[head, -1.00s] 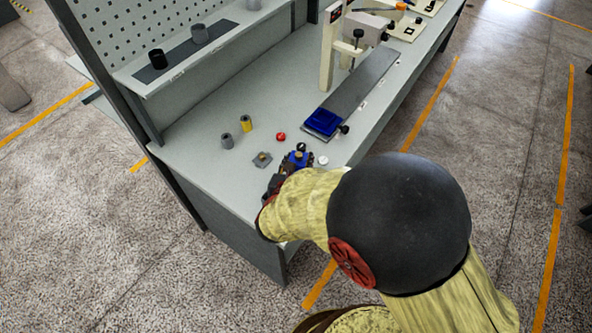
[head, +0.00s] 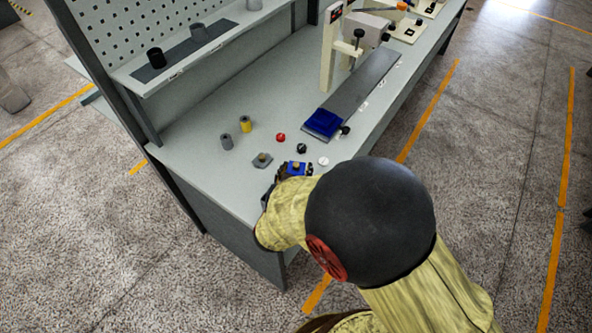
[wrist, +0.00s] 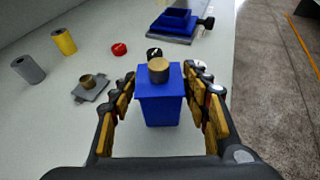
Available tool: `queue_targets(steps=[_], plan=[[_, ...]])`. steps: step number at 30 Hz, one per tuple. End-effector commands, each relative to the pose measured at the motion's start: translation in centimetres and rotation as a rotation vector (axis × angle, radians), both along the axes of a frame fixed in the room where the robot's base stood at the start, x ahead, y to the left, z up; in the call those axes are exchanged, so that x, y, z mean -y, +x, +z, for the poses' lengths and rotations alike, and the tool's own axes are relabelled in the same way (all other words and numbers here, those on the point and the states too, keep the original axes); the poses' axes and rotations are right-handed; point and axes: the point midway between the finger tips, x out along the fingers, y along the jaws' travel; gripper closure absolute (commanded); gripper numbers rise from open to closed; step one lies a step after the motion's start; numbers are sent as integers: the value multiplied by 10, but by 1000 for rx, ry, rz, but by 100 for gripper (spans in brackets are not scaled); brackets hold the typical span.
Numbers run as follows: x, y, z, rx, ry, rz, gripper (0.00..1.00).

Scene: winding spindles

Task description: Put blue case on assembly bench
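The blue case (head: 296,168) is a box with a round tan knob on top. It sits between the fingers of my gripper (head: 296,171), at the near end of the assembly bench (head: 200,120). In the wrist view the blue case (wrist: 160,95) is upright and centred, with a dark finger with tan pads on each side. My gripper (wrist: 160,75) appears shut on it, close to both sides near the fingertips. Whether the case's underside touches the bench is hidden.
A grey plate with a knob (head: 262,160), grey (head: 227,141) and yellow (head: 246,124) cylinders, and red (head: 281,137), black (head: 302,148) and white (head: 323,161) discs lie nearby. A blue tray (head: 322,123) rests on a grey strip further back. Bare bench lies left of these parts.

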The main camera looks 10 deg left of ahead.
Motion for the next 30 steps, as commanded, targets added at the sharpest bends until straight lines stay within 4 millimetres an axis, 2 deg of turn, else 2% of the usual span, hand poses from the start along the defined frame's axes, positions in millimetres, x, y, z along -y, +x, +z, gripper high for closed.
queue_targets(steps=[3,15,20,30], plan=[[0,0,0,0,0,0,45],[0,0,6,0,0,0,45],[-2,-24,15,1,0,5,45],[-1,-88,41,0,0,4,45]])
